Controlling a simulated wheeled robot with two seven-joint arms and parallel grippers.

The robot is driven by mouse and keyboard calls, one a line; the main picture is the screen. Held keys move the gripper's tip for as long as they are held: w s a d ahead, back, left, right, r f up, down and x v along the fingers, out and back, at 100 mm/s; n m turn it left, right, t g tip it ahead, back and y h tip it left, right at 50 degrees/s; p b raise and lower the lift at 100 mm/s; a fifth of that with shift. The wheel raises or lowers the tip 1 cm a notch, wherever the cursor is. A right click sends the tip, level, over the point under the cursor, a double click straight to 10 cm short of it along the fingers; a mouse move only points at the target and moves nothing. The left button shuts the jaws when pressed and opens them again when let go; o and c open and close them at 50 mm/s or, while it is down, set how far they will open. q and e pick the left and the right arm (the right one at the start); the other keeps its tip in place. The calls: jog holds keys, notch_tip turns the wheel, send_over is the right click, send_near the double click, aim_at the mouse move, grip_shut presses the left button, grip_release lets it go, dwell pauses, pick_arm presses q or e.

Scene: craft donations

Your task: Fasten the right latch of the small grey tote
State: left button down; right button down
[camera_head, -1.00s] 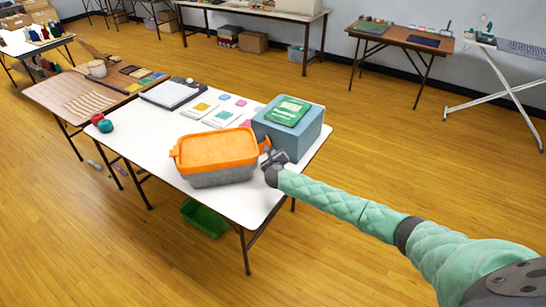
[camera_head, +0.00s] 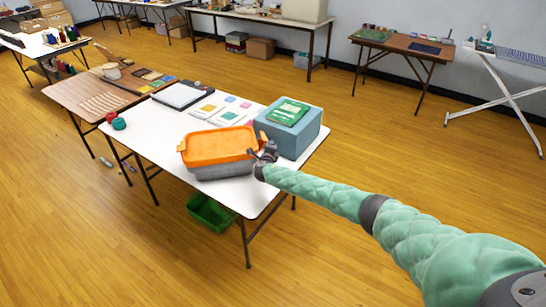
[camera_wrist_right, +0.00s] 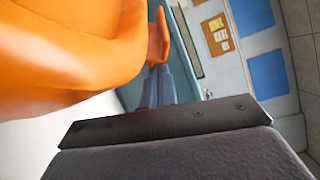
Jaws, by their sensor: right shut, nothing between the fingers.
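The small grey tote (camera_head: 222,171) with its orange lid (camera_head: 217,146) stands on the white table (camera_head: 170,135). Its right latch (camera_head: 263,137), an orange tab, sticks up and out at the tote's right end. In the right wrist view, the latch (camera_wrist_right: 159,38) stands out from the lid (camera_wrist_right: 65,50). My right gripper (camera_head: 268,153) is shut and empty, close beside the tote's right end. In the wrist view, its fingertips (camera_wrist_right: 158,86) lie just at the latch's near end; I cannot tell whether they touch. My left gripper is not in view.
A blue-grey box (camera_head: 291,137) with a green packet (camera_head: 288,112) on top stands close behind and right of the gripper. Cards (camera_head: 229,118) and a clipboard (camera_head: 183,95) lie farther back. The table's front right corner is clear.

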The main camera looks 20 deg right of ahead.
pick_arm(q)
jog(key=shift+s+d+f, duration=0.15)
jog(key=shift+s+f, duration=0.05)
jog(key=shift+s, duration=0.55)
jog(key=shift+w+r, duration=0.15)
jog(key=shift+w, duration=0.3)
